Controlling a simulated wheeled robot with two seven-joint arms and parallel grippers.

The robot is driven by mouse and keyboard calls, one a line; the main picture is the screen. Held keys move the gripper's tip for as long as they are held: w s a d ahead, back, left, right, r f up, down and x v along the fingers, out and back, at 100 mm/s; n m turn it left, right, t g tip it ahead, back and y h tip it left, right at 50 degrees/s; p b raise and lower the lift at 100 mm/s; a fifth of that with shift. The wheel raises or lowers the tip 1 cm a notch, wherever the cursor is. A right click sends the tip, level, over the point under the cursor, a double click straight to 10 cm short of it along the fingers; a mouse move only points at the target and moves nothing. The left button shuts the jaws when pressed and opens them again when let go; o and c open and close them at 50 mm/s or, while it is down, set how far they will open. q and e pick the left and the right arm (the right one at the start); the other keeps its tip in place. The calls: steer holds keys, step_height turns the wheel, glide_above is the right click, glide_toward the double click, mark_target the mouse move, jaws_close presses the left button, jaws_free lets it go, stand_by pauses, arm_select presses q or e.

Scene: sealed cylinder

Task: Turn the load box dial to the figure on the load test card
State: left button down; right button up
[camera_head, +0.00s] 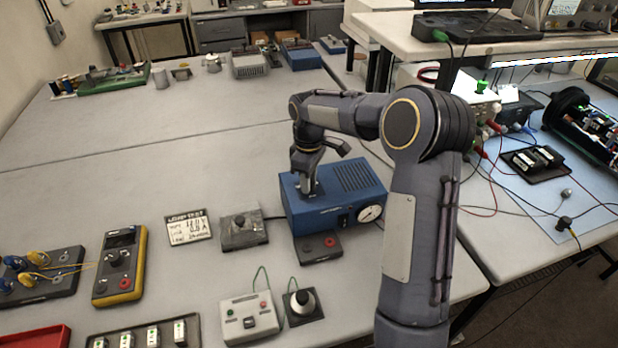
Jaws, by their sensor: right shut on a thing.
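The blue load box (362,182) stands on the bench right of centre, with slotted vents on top and a round white gauge (369,213) on its front. My right gripper (309,192) points down onto the left part of its top and is shut on what looks like the dial there. The gripper covers the dial, so its setting cannot be read. The load test card (188,228) lies left of the box. It has a dark heading and handwritten lines that look like 11.0 V and 6.0 A, too small to be sure. My left gripper is out of view.
The bench behind the card is clear.

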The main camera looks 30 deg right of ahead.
steer(key=shift+n, duration=0.3)
stand_by(0.4)
steer(key=o, duration=1)
steer(key=shift+c, duration=0.2)
steer(key=shift+r, duration=0.15)
step_height(320, 180, up, 7)
steer(key=shift+b, duration=0.5)
steer(key=shift+r, duration=0.3)
